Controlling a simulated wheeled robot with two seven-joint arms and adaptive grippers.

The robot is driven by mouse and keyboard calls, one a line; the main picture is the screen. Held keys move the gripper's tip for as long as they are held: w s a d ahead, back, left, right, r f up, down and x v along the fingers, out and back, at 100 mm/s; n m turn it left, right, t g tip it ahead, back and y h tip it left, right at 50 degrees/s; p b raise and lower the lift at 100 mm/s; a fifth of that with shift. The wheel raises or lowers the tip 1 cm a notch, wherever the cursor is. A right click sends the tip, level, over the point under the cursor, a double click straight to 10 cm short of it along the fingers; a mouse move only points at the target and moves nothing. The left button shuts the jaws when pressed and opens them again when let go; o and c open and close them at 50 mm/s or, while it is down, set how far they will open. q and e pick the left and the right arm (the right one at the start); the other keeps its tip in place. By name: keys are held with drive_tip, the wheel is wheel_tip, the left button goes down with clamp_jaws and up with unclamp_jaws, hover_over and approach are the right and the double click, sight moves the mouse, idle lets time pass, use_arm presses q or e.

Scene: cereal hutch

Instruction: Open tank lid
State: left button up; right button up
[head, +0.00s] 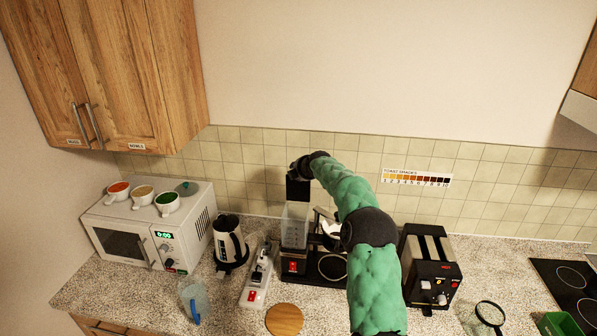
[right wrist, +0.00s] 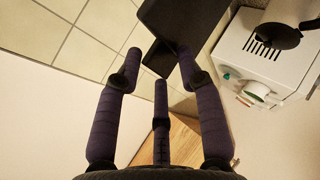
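The coffee maker (head: 292,264) stands on the counter, with a clear tank (head: 295,226) at its back left. The tank's black lid (head: 298,191) stands raised, roughly upright, above the back of the tank. My right gripper (head: 302,165) is at the upper edge of the lid. In the right wrist view, the purple fingers (right wrist: 160,65) are spread apart, and the dark lid (right wrist: 172,20) lies by the right finger's tip. Nothing is clasped between the fingers; whether that finger touches the lid I cannot tell. My left gripper is out of view.
My right forearm hides part of the coffee maker. A toaster (head: 431,266) stands to its right. A power strip (head: 257,277), a kettle (head: 229,240), a blue jug (head: 193,300) and a microwave (head: 150,228) with cups on top are to its left. A round wooden board (head: 284,320) lies in front.

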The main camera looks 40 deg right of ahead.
drive_tip(key=shift+s, duration=0.1)
drive_tip(key=v, duration=1.2)
idle(0.7)
